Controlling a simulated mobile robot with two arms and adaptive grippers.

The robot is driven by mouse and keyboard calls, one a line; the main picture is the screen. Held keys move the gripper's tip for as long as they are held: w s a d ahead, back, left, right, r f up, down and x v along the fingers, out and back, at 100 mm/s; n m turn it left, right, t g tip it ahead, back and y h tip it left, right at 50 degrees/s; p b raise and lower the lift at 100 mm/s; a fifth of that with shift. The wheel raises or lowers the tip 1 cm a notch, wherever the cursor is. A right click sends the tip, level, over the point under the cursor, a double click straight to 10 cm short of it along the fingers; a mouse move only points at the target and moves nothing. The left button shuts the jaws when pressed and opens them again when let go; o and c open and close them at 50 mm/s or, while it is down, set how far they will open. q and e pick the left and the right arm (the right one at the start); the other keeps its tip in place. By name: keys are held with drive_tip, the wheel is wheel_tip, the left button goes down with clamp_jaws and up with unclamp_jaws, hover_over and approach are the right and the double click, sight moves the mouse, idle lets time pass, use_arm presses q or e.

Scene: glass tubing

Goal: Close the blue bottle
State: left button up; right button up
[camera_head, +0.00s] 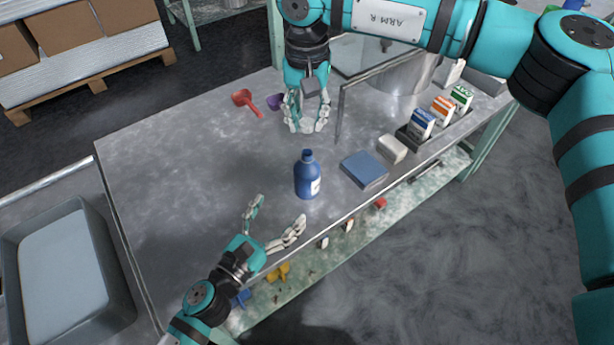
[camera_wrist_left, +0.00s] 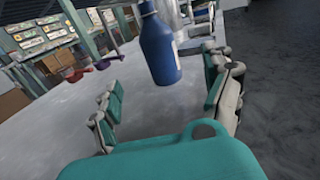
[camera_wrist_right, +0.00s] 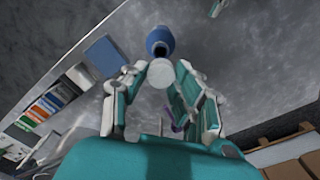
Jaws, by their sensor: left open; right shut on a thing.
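The blue bottle (camera_head: 307,182) stands upright on the metal table, with a pale label on its side. It also shows in the left wrist view (camera_wrist_left: 160,52). In the right wrist view its dark open mouth (camera_wrist_right: 159,50) faces the camera. My right gripper (camera_head: 307,122) is shut on a round white cap (camera_wrist_right: 159,74), held apart from the bottle on its far side in the head view. My left gripper (camera_head: 276,213) is open and empty at the near side of the bottle, its fingers spread towards it but not around it.
A blue block (camera_head: 364,170) and a white block (camera_head: 392,149) lie right of the bottle. Several small cartons (camera_head: 422,124) stand in a dark holder near the edge. A red scoop (camera_head: 246,101) lies at the back. The table's left side is clear; a grey tub (camera_head: 101,253) is beyond it.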

sight(300, 185)
use_arm(q)
drive_tip(key=x, duration=1.2)
drive_tip(key=shift+w+a, duration=0.1)
drive_tip(key=shift+w, duration=0.05)
drive_tip(key=shift+c, duration=0.2)
clamp_jaws()
use_arm(e)
drive_tip(key=shift+f, duration=2.5)
drive_tip(key=shift+s+a+f, duration=0.1)
drive_tip(key=shift+s+f, duration=0.05)
drive_tip(key=shift+f, duration=0.75)
drive_tip(key=shift+f, duration=0.6)
